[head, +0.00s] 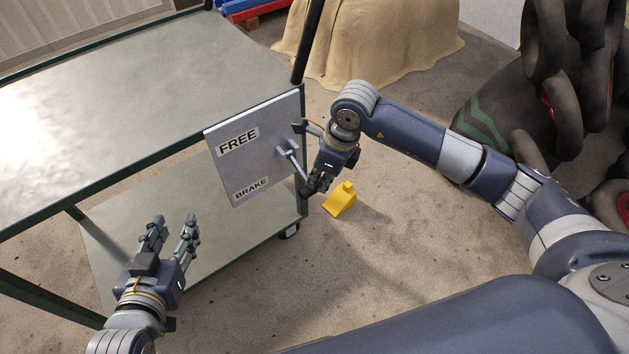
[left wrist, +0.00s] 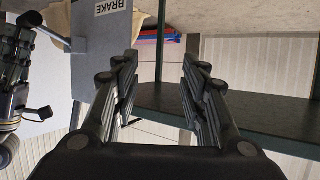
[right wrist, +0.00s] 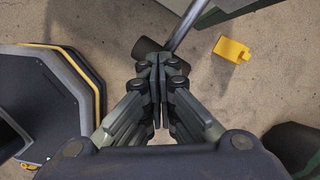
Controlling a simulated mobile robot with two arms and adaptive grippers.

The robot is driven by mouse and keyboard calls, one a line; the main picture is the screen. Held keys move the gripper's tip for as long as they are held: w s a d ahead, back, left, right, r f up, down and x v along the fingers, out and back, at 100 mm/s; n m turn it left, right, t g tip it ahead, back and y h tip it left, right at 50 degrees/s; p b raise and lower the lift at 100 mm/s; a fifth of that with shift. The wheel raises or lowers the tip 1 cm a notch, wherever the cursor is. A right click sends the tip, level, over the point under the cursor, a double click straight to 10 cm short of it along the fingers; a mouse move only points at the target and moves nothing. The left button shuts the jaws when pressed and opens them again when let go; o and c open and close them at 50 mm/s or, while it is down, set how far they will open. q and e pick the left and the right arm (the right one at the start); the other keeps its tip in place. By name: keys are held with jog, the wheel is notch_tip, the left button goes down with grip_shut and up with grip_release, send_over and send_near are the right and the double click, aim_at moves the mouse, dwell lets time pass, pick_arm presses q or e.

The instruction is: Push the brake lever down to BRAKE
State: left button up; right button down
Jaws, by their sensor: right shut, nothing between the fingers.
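The grey panel (head: 225,165) hangs on the cart, with a FREE label (head: 238,141) above and a BRAKE label (head: 251,190) below. The brake lever (head: 292,158) slants from its pivot down to the right in the head view, toward my right gripper. My right gripper (head: 317,188) is shut and empty at the lever's end. In the right wrist view, the lever's dark grip (right wrist: 147,48) lies just beyond the closed fingertips (right wrist: 159,62); contact is unclear. My left gripper (head: 172,222) is open and empty, left of and below the panel.
The green-framed cart (head: 120,85) has an upper top and a lower shelf (head: 115,235). A yellow block (head: 340,199) lies on the floor near my right gripper. A cloth-covered object (head: 390,40) and large dark chain links (head: 550,70) stand behind.

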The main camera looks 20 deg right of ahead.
pick_arm(q)
jog(key=shift+s+a+f+g+p, duration=0.15)
jog(key=shift+s+f+g, duration=0.15)
jog(key=shift+f, duration=0.2)
jog(key=shift+s+a+f+g+p, duration=0.15)
jog(key=shift+s+f+g, duration=0.15)
jog(key=shift+f, duration=0.15)
pick_arm(e)
jog(key=shift+s+d+r, duration=0.15)
jog(key=shift+s+d, duration=0.3)
jog(key=shift+d, duration=0.2)
jog(key=shift+s+d+r, duration=0.1)
jog(key=shift+s+d, duration=0.3)
jog(key=shift+d, duration=0.2)
jog(key=v, duration=1.2)
